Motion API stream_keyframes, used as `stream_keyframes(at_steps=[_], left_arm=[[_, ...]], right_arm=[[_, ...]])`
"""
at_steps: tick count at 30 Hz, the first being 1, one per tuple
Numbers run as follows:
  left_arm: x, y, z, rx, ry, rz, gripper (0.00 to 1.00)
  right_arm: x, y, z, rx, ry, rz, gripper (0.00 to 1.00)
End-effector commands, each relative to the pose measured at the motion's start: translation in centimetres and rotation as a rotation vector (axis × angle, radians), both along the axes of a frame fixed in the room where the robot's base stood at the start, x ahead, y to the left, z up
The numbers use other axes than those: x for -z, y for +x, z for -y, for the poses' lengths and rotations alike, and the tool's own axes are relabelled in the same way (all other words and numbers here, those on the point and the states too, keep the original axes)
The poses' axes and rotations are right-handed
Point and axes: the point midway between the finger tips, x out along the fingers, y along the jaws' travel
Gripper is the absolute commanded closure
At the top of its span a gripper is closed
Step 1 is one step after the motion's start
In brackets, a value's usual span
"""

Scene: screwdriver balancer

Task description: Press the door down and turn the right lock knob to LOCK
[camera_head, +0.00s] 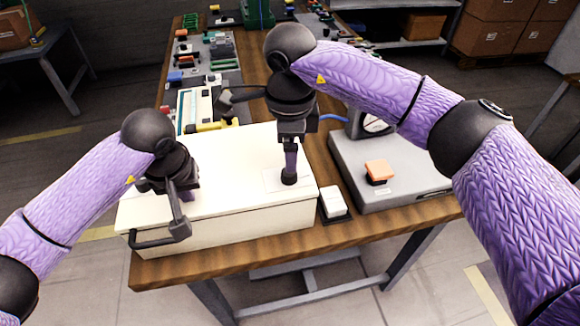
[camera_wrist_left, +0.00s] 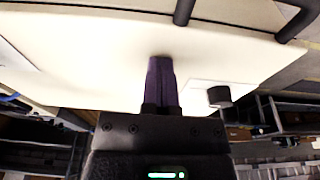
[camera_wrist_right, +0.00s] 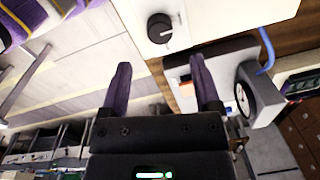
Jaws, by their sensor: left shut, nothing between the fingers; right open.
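The cream box (camera_head: 240,230) stands on the wooden table with its door (camera_head: 225,160) as the flat top, looking down. My left gripper (camera_head: 185,205) is shut and empty over the door's front left, beside the dark handle (camera_head: 160,238). In the left wrist view, its fingers (camera_wrist_left: 160,75) point at the door; I cannot tell if they touch. A black knob (camera_wrist_left: 220,96) on a pale plate is beside them. My right gripper (camera_head: 290,165) is open above the door's right side. The right lock knob (camera_wrist_right: 160,28) shows a white mark and lies ahead, between its fingers (camera_wrist_right: 162,85).
A grey unit (camera_head: 400,175) with an orange-topped button (camera_head: 379,170) and a gauge stands right of the box. A small white-topped block (camera_head: 334,201) sits between them. Several small parts and trays fill the table's far end.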

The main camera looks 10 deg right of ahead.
Motion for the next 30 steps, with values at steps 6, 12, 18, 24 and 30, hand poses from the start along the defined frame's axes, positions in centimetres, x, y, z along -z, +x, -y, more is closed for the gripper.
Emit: stream_keyframes(at_steps=[6, 12, 18, 24, 30], left_arm=[[0.1, -0.1, 0.0, 0.000, 0.001, -0.003, 1.00], [0.1, -0.1, 0.0, 0.000, 0.001, -0.003, 1.00], [0.1, -0.1, 0.0, 0.000, 0.001, -0.003, 1.00], [0.1, -0.1, 0.0, 0.000, 0.001, -0.003, 1.00], [0.1, -0.1, 0.0, 0.000, 0.001, -0.003, 1.00]], right_arm=[[4.8, 0.2, 0.0, 0.000, 0.002, -0.005, 0.19], [6.2, 0.3, 0.0, -0.002, 0.003, -0.001, 0.19], [6.2, 0.3, 0.0, -0.002, 0.004, -0.001, 0.21], [6.2, 0.3, 0.0, -0.002, 0.004, -0.001, 0.64], [6.1, 0.3, 0.0, -0.002, 0.004, -0.001, 1.00]])
